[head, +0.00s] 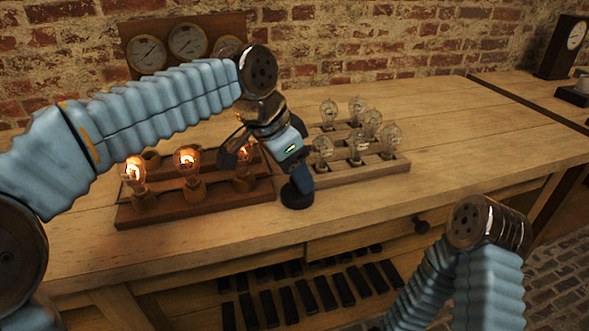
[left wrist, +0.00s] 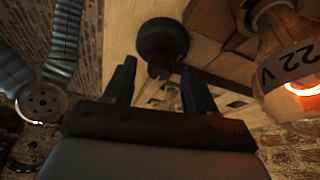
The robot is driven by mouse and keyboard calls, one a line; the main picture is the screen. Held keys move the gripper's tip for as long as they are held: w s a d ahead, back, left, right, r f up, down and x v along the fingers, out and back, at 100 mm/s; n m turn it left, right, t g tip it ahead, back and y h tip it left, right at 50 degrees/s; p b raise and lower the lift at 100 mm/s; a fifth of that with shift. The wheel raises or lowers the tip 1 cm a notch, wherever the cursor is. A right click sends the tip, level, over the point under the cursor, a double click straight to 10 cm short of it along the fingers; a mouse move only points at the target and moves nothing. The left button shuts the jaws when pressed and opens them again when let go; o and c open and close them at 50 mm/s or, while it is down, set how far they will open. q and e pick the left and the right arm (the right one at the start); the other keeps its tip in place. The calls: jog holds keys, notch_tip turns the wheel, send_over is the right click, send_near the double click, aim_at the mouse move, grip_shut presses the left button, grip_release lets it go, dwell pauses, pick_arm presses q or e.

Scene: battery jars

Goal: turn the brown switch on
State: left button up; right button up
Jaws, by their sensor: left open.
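A dark round-based switch (head: 297,203) stands on the bench between the two lamp boards; its colour looks nearly black here. It also shows in the left wrist view (left wrist: 163,40), beyond the fingertips, with a small part standing out from its base. My left gripper (head: 299,184) points down just above the switch and hides much of it in the head view. In the left wrist view the two fingers (left wrist: 158,82) are apart, with nothing clearly held between them. Whether they touch the switch I cannot tell. My right gripper is out of view.
Lit bulbs stand on the left wooden board (head: 160,215); one lit bulb (left wrist: 290,65) is close beside my left gripper. Unlit bulbs stand on the right board (head: 385,170). Gauges (head: 188,41) stand behind.

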pick_arm(q)
jog(key=shift+r, duration=0.1)
jog(key=v, duration=1.3)
jog(key=shift+r, duration=0.35)
